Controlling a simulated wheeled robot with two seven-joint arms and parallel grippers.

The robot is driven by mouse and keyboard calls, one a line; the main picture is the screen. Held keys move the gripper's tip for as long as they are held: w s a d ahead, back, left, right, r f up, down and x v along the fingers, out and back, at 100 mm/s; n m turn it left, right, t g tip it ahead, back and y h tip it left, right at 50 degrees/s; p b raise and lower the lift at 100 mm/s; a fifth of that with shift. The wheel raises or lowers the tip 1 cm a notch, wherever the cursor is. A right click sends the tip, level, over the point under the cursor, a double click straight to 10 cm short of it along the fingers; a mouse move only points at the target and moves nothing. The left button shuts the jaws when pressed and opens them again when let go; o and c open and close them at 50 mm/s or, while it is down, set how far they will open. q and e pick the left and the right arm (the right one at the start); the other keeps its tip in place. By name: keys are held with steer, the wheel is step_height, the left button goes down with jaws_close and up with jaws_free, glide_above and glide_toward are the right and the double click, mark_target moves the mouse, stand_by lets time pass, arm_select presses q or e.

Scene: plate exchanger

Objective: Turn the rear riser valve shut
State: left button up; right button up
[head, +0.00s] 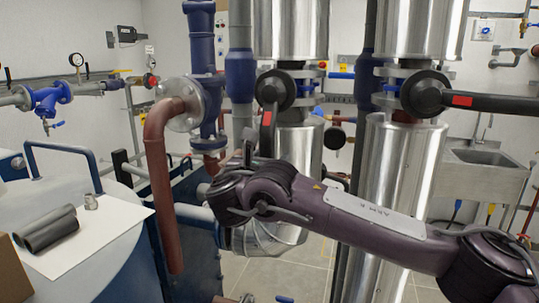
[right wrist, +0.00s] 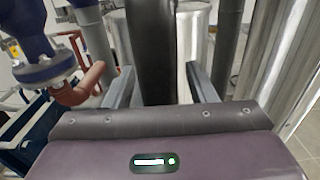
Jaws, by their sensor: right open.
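Two black lever valves sit on the silver-clad risers. The left one, which looks farther back, has a round hub (head: 275,90) and its lever (head: 267,130) with a red mark hangs down along the pipe. The nearer right one (head: 428,95) has its lever pointing right, across its pipe. My right gripper (head: 258,148) is at the lower end of the hanging lever. In the right wrist view the gripper (right wrist: 158,72) is open, its two grey fingers apart on either side of the black lever (right wrist: 152,45), with gaps showing on both sides. My left gripper is not in view.
A blue valve body (head: 203,100) with a rust-red bent pipe (head: 155,190) stands left of the gripper. A sink (head: 480,165) is on the right wall.

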steer(key=shift+w, duration=0.2)
steer(key=shift+c, duration=0.4)
jaws_close()
